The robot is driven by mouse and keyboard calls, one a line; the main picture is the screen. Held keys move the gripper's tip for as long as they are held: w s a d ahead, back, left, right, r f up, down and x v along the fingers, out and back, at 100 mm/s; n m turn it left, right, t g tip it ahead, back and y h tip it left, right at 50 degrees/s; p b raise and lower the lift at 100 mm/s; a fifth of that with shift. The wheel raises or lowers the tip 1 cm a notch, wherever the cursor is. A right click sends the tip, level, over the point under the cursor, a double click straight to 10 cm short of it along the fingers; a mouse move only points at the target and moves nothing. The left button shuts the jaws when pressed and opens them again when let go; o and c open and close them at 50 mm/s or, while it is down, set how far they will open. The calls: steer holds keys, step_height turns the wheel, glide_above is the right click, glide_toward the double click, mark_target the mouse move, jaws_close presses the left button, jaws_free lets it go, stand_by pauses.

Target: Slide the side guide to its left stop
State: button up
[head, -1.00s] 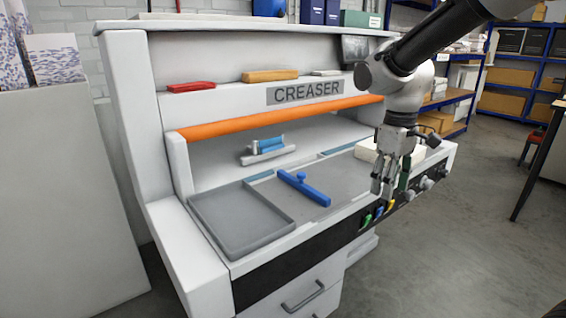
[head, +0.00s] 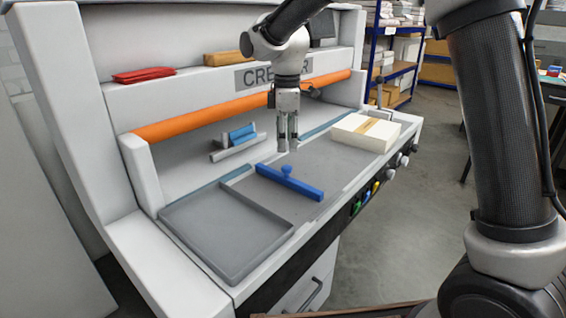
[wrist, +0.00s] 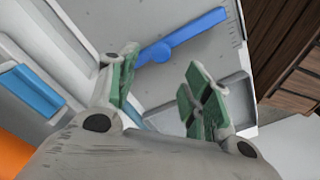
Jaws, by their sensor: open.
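The side guide (head: 301,187) is a blue bar with a round knob on top. It lies across the grey creaser bed (head: 335,165), just right of the sunken grey tray (head: 225,232). In the wrist view the blue bar (wrist: 196,30) shows beyond the fingers, with its knob near the gap between them. My gripper (head: 287,147) points down, open and empty, above the bed. In the head view it appears behind the guide's knob and apart from it. Its green finger pads (wrist: 165,85) stand apart in the wrist view. The guide's rail and stops are not clearly visible.
A pale paper stack (head: 365,132) lies on the bed's right end. A small blue and grey block piece (head: 238,142) sits at the back under the orange bar (head: 200,118). Coloured levers and knobs (head: 366,196) line the front edge. The tray looks empty.

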mark_target(287, 167)
step_height(287, 167, down, 8)
steer(key=shift+r, duration=0.1)
stand_by(0.4)
jaws_close()
